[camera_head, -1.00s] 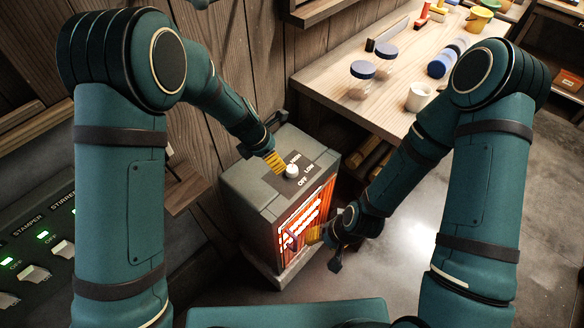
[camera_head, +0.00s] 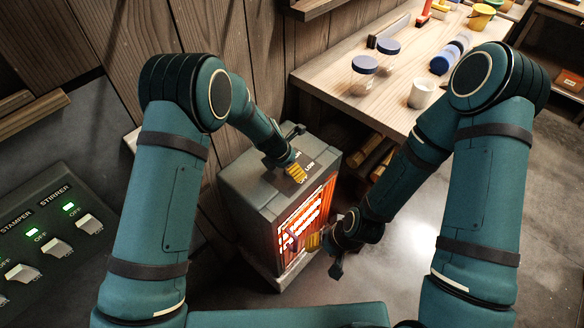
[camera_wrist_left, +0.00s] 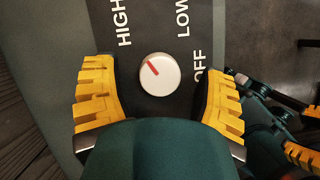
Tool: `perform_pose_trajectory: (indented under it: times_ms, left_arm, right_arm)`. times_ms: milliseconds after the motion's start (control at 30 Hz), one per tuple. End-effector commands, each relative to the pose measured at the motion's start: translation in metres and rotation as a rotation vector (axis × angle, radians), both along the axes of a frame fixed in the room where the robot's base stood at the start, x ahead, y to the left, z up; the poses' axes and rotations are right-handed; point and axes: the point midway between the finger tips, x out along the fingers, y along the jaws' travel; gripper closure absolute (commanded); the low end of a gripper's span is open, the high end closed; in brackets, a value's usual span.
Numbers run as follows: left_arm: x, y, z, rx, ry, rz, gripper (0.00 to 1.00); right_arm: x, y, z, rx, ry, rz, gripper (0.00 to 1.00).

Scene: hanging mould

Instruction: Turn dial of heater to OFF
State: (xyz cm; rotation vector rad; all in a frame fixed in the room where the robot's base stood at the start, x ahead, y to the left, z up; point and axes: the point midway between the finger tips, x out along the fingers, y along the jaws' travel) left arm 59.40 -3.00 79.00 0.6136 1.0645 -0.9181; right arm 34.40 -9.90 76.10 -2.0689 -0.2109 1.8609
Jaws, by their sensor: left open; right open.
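The grey heater (camera_head: 255,190) stands on the floor with its front grille glowing orange. Its white dial (camera_wrist_left: 160,74) shows in the left wrist view, with a red mark pointing up-left toward the word HIGH. LOW is at upper right and OFF at right. My left gripper (camera_head: 297,172) is over the heater's top panel and hides the dial in the head view. Its yellow fingers are open, one on each side of the dial, with visible gaps. My right gripper (camera_head: 328,250) is open and low, near the glowing front; contact there is unclear.
A wooden workbench (camera_head: 325,78) stands behind and right, with jars (camera_head: 364,75), a white cup (camera_head: 422,93) and other items. A switch panel (camera_head: 50,225) with green lights is at left. A plank wall is behind the heater. The floor (camera_head: 410,265) at right is open.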

Motion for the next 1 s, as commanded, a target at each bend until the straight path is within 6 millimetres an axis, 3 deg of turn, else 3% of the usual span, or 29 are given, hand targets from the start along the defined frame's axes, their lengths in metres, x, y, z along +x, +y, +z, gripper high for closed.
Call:
perform_pose_trajectory:
  times_ms: [400, 600, 1000]
  left_arm:
    - [0.0014, -0.0027, -0.0061, -0.001, -0.001, -0.001, 0.27]
    - [0.0013, -0.0025, -0.0061, -0.001, -0.001, -0.001, 0.95]
    - [0.0011, -0.0028, -0.0064, 0.000, 0.000, -0.023, 0.97]
  right_arm:
    - [-0.0007, 0.0001, -0.0011, 0.000, 0.002, 0.002, 0.53]
    - [-0.0007, 0.0001, -0.0012, 0.000, 0.002, 0.002, 0.53]
    - [-0.0006, 0.0001, -0.0006, 0.000, 0.001, 0.000, 0.53]
